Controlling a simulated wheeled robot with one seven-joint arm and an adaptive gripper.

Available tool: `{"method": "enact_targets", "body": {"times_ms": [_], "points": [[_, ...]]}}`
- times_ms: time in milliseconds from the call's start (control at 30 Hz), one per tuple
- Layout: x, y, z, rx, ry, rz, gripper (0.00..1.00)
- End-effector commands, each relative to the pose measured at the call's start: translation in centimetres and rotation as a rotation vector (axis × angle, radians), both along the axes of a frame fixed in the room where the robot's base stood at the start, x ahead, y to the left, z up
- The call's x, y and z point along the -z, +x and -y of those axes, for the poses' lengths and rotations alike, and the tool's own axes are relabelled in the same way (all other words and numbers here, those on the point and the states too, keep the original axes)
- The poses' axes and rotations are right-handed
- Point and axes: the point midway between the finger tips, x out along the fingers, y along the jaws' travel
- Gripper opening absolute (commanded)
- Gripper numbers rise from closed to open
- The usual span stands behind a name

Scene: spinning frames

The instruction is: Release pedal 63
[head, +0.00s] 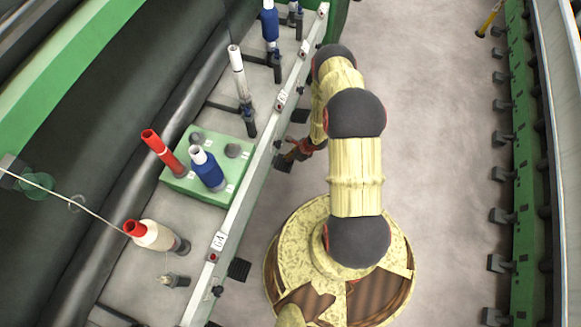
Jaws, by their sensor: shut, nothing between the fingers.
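Several black pedals stick out from the front rail (250,187) of the spinning frame. One pedal (283,164) is just below my gripper (290,154). Another pedal (299,116) is above it in the picture, and a third pedal (239,269) is lower left. I cannot read the number tags (219,241) surely, so I cannot tell for certain which pedal is 63. My gripper is small and reddish brown in the head view, partly hidden by my arm. It is shut and empty, close to the rail; whether it touches the pedal is unclear.
A green box (177,184) behind the rail holds a red bobbin (161,149) and a blue bobbin (207,169). A cream bobbin with a red top (150,234) carries yarn. The grey floor (440,130) is free up to another green machine (525,190) at right.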

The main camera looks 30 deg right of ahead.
Motion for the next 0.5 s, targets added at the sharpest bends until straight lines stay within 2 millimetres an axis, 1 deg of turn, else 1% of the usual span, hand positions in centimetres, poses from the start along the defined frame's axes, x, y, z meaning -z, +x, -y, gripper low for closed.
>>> {"method": "enact_targets", "body": {"times_ms": [333,500], "points": [[0.06,-0.01,0.0,0.0,0.0,0.0,0.0],[0.6,-0.03,-0.02,0.0,0.001,-0.001,0.0]]}}
